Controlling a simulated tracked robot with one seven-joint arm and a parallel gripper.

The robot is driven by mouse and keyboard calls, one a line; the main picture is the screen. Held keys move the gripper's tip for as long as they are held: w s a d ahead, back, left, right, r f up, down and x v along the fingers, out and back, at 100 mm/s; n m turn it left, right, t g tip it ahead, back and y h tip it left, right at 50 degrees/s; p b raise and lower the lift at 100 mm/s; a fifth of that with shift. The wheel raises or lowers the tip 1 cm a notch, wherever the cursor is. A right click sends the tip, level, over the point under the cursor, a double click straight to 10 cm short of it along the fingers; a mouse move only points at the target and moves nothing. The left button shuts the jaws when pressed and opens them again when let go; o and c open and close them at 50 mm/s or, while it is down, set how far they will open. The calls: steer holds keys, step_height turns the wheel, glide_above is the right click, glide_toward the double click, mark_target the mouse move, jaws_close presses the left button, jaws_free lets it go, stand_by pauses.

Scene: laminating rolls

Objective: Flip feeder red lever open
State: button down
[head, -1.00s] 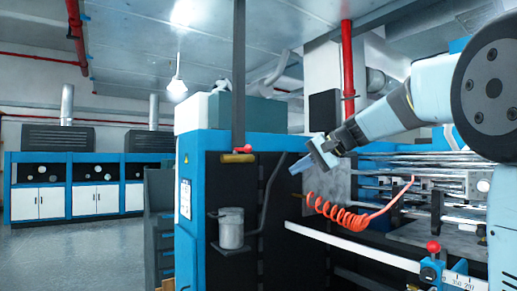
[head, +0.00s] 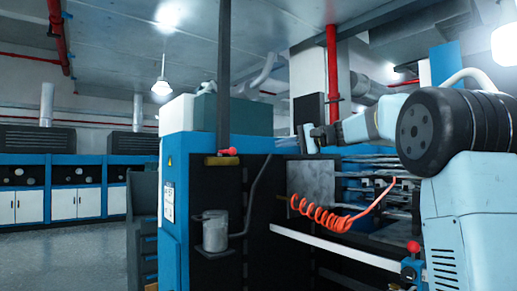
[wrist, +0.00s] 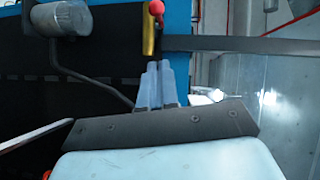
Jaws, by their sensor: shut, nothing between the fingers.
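A small red lever knob (head: 231,152) sits at a brass cylinder (head: 221,161) on the dark front of the blue machine, by a vertical grey post. In the wrist view the red knob (wrist: 156,7) and brass cylinder (wrist: 148,36) are at the top, beyond the fingertips. My gripper (head: 304,139) is shut and empty, to the right of the lever and apart from it in the head view. In the wrist view my gripper (wrist: 159,66) points towards the brass cylinder. A second red knob (head: 413,246) is on a blue mount at lower right.
A grey canister (head: 215,232) with a bent pipe is below the lever. An orange coiled hose (head: 325,214) hangs right of it, above a white rail (head: 335,248). The grey post (head: 223,75) rises beside the lever. Open floor (head: 70,255) lies at left.

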glide_toward(226, 152)
steer(key=w+d, duration=0.1)
steer(key=w, duration=0.2)
steer(key=shift+s+a+f, duration=0.15)
steer(key=shift+s+a, duration=0.25)
steer(key=shift+a, duration=0.35)
steer(key=shift+s+a+f, duration=0.2)
steer(key=shift+s+a, duration=0.2)
steer(key=shift+a, duration=0.35)
